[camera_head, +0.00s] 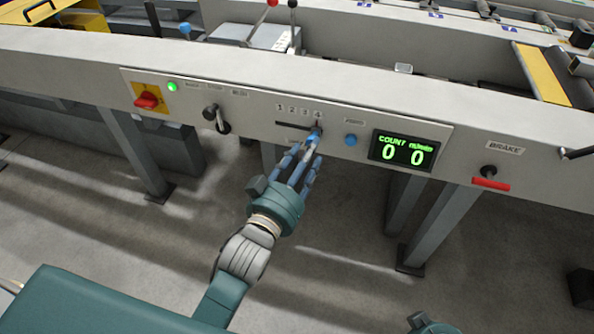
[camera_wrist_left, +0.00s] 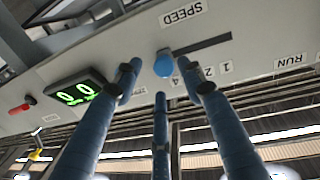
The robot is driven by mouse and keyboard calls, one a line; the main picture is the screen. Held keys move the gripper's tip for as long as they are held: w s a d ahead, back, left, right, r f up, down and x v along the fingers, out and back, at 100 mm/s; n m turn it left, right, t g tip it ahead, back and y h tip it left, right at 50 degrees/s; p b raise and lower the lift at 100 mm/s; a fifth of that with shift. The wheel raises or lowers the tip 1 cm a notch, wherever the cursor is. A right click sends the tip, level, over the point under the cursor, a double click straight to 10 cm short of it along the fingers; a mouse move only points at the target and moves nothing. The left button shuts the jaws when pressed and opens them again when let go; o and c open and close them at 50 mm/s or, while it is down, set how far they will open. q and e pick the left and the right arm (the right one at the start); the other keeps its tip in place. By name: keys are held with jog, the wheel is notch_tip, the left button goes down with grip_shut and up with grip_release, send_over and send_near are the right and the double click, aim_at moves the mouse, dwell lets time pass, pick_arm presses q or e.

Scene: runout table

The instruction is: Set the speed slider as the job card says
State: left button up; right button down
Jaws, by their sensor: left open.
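The speed slider's blue knob (camera_head: 315,133) is at the 4 end of its dark slot (camera_head: 292,125), under the digits 1 to 4 (camera_head: 298,110). In the left wrist view the blue knob (camera_wrist_left: 164,65) shows at the slot's end, near the SPEED label (camera_wrist_left: 182,14). My left gripper (camera_head: 306,155) is open, its blue fingers pointing at the knob and spread about it in the wrist view; I cannot tell whether they touch it. No job card can be made out.
The control panel also carries a red switch (camera_head: 147,101), a green lamp (camera_head: 172,87), a black lever knob (camera_head: 211,112), a blue button (camera_head: 351,140) and a display (camera_head: 403,150) reading 0 and 0. A red brake handle (camera_head: 491,184) is at the right. Open floor lies below.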

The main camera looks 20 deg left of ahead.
pick_arm(q)
jog(key=s+a, duration=0.1)
jog(key=s, duration=0.6)
dwell(0.3)
